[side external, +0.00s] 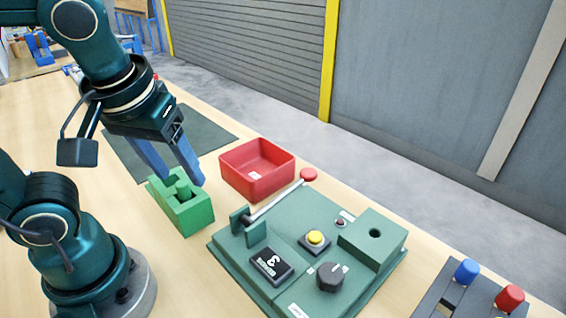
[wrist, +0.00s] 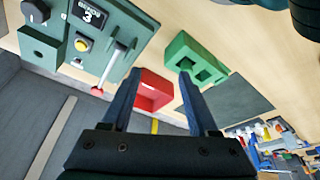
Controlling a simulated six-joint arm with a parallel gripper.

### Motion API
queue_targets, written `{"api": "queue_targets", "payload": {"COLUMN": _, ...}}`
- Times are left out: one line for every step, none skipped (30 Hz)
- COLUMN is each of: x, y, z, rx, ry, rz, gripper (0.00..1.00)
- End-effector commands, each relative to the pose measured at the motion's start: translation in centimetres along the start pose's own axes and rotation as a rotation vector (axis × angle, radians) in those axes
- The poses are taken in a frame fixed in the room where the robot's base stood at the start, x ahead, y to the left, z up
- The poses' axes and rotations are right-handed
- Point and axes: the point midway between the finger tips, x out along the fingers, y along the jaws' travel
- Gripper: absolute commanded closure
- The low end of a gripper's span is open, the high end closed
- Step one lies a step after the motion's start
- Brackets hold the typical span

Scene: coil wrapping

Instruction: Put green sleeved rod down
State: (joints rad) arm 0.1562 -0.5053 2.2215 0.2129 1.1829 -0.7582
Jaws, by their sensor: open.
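A green block (side external: 188,213) with recesses in its top stands on the table below my gripper. A short green cylinder (side external: 183,188) stands upright in it, which looks like the top of the green sleeved rod; how deep it sits is hidden. The block (wrist: 181,50) also shows in the wrist view, but I cannot clearly make out the rod there. My gripper (side external: 181,178) is open, its two blue fingers spread just above the block and the cylinder in the side view. In the wrist view the gap between the fingers (wrist: 158,76) holds nothing.
A red tray (side external: 252,184) stands right of the block. A green machine (side external: 300,255) has a yellow button, a black knob, a counter reading 3 and a red-tipped lever. A rack with blue and red caps (side external: 510,298) is at lower right. A dark mat (side external: 125,150) lies behind the block.

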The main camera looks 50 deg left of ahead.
Motion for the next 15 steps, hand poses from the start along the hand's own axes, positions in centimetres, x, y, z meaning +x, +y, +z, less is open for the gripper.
{"api": "queue_targets", "payload": {"x": 0.2, "y": 0.2, "z": 0.4, "rx": 0.080, "ry": 0.014, "rz": 0.046, "gripper": 0.40}}
{"api": "queue_targets", "payload": {"x": 0.3, "y": 0.4, "z": 0.5, "rx": 0.135, "ry": 0.026, "rz": 0.072, "gripper": 0.40}}
{"api": "queue_targets", "payload": {"x": 0.4, "y": 0.6, "z": 0.7, "rx": 0.203, "ry": 0.043, "rz": 0.103, "gripper": 0.40}}
{"api": "queue_targets", "payload": {"x": 0.5, "y": 0.8, "z": 0.8, "rx": 0.248, "ry": 0.058, "rz": 0.124, "gripper": 0.40}}
{"api": "queue_targets", "payload": {"x": 0.6, "y": 1.0, "z": 0.9, "rx": 0.291, "ry": 0.074, "rz": 0.143, "gripper": 0.40}}
{"api": "queue_targets", "payload": {"x": 0.7, "y": 1.1, "z": 0.9, "rx": 0.342, "ry": 0.094, "rz": 0.161, "gripper": 0.40}}
{"api": "queue_targets", "payload": {"x": 0.7, "y": 1.3, "z": 1.0, "rx": 0.374, "ry": 0.109, "rz": 0.174, "gripper": 0.40}}
{"api": "queue_targets", "payload": {"x": 0.8, "y": 1.4, "z": 1.0, "rx": 0.404, "ry": 0.122, "rz": 0.182, "gripper": 0.40}}
{"api": "queue_targets", "payload": {"x": 0.8, "y": 1.5, "z": 1.0, "rx": 0.435, "ry": 0.138, "rz": 0.193, "gripper": 0.40}}
{"api": "queue_targets", "payload": {"x": 0.8, "y": 1.6, "z": 1.0, "rx": 0.455, "ry": 0.147, "rz": 0.198, "gripper": 0.40}}
{"api": "queue_targets", "payload": {"x": 0.8, "y": 1.6, "z": 1.0, "rx": 0.471, "ry": 0.155, "rz": 0.202, "gripper": 0.40}}
{"api": "queue_targets", "payload": {"x": 0.9, "y": 1.7, "z": 1.0, "rx": 0.486, "ry": 0.163, "rz": 0.206, "gripper": 0.40}}
{"api": "queue_targets", "payload": {"x": 0.9, "y": 1.7, "z": 1.0, "rx": 0.494, "ry": 0.167, "rz": 0.208, "gripper": 0.40}}
{"api": "queue_targets", "payload": {"x": 0.9, "y": 1.8, "z": 1.0, "rx": 0.499, "ry": 0.168, "rz": 0.209, "gripper": 0.40}}
{"api": "queue_targets", "payload": {"x": 0.9, "y": 1.8, "z": 1.0, "rx": 0.504, "ry": 0.170, "rz": 0.210, "gripper": 0.40}}
